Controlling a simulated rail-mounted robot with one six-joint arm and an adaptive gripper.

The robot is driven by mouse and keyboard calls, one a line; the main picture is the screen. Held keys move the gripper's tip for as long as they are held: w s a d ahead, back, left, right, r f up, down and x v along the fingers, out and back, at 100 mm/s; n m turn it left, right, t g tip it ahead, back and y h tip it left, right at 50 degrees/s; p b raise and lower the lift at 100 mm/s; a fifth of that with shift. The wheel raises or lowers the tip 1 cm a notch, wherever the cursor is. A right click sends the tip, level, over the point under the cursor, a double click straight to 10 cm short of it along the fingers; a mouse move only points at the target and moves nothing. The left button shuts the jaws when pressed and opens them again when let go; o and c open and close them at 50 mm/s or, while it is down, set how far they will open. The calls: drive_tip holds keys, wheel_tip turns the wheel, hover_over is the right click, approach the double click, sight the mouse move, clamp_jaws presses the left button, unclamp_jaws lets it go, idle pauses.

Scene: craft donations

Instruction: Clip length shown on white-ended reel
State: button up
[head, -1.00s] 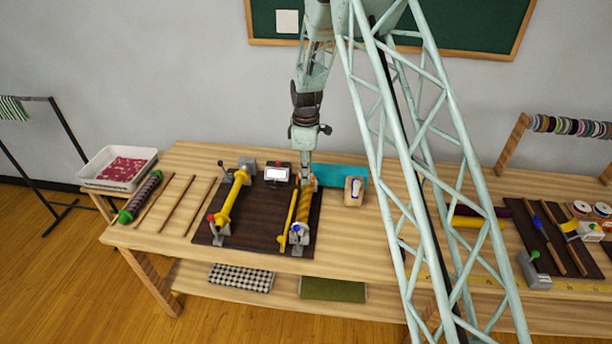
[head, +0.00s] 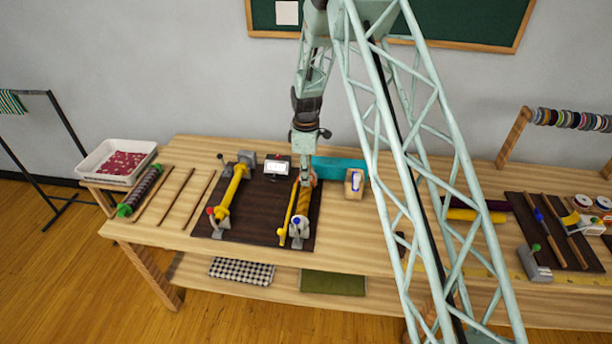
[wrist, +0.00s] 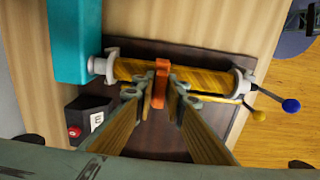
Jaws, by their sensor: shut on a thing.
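A gold-yellow wound reel (wrist: 205,76) with whitish end pieces lies level across a dark board in the wrist view. In the head view the same reel (head: 304,205) is the right-hand one on the board, its far part hidden by my gripper. My gripper (wrist: 162,88) is shut on an orange clip (wrist: 161,72), which sits at the reel's middle in the wrist view; whether it grips the reel I cannot tell. In the head view my gripper (head: 306,180) is over the reel. A small display box (head: 277,168) stands left of it; its reading is too small to tell.
A second yellow reel (head: 230,192) stands on the board's left. A yellow rod (head: 287,212) runs beside the right-hand reel. A teal block (head: 338,170) lies behind it, a wooden block (head: 354,184) to the right. Thin sticks and a white tray (head: 92,168) are at left.

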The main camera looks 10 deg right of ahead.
sight(306, 188)
drive_tip(key=shift+f+b, duration=0.65)
drive_tip(key=shift+f, duration=1)
drive_tip(key=shift+s+f, duration=0.15)
drive_tip(key=shift+s+f, duration=0.25)
drive_tip(key=shift+f, duration=0.1)
drive_tip(key=o, duration=0.8)
drive_tip(key=shift+w+f, duration=0.15)
drive_tip(key=shift+w, duration=0.05)
drive_tip(key=shift+c, duration=0.2)
drive_tip(key=shift+w+r, duration=0.1)
drive_tip(key=shift+r, duration=0.25)
drive_tip(key=shift+w+r, duration=0.1)
drive_tip(key=shift+r, duration=0.7)
wheel_tip(306, 188, up, 10)
drive_tip(key=shift+r, duration=0.15)
